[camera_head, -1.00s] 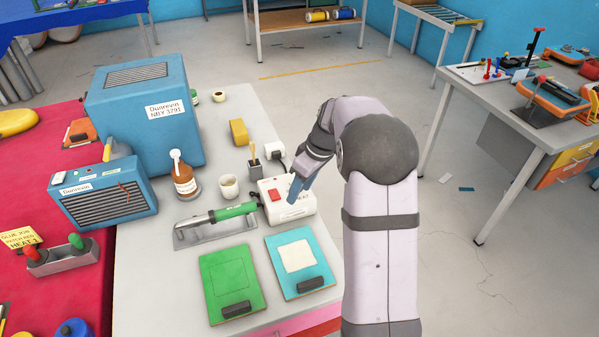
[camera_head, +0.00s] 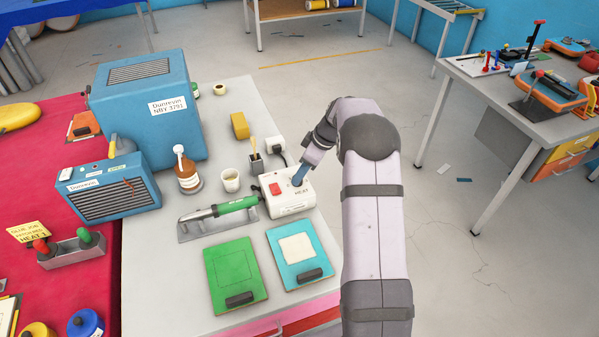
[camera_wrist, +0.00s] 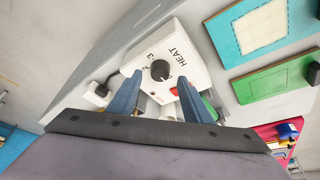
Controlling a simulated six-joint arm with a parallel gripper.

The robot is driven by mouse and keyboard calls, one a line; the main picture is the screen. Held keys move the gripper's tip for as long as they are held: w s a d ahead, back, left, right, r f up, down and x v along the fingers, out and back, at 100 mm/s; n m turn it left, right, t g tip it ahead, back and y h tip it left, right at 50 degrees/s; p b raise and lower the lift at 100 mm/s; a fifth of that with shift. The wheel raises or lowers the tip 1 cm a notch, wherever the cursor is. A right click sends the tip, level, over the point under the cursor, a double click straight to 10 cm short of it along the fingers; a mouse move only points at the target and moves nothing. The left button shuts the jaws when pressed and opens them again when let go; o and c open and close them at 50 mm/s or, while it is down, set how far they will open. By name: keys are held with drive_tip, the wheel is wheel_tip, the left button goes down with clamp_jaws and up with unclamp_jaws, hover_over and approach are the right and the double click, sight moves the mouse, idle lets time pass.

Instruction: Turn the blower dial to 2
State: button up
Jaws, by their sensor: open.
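The white control box (camera_head: 291,200) stands on the grey bench, with a red rocker switch (camera_head: 275,189) and the word HEAT on its top. Its black round dial (camera_wrist: 159,70) shows in the wrist view, ringed by printed numbers; a 3 is readable, but the pointer's exact setting is too small to tell. My gripper (camera_wrist: 160,77) is open, its two blue fingers on either side of the dial and apart from it in that view. In the head view my gripper (camera_head: 300,177) is over the box's back right part and hides the dial.
A green-handled hot-air tool (camera_head: 235,205) lies on a metal stand left of the box. A white cup (camera_head: 230,180), a brush pot (camera_head: 256,163) and a plug socket (camera_head: 279,158) stand behind. Green (camera_head: 235,270) and blue (camera_head: 298,248) boards lie in front.

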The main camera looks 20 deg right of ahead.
drive_tip(key=shift+p+x, duration=0.4)
drive_tip(key=shift+x, duration=1.05)
drive_tip(key=c, duration=1)
drive_tip(key=shift+c, duration=0.2)
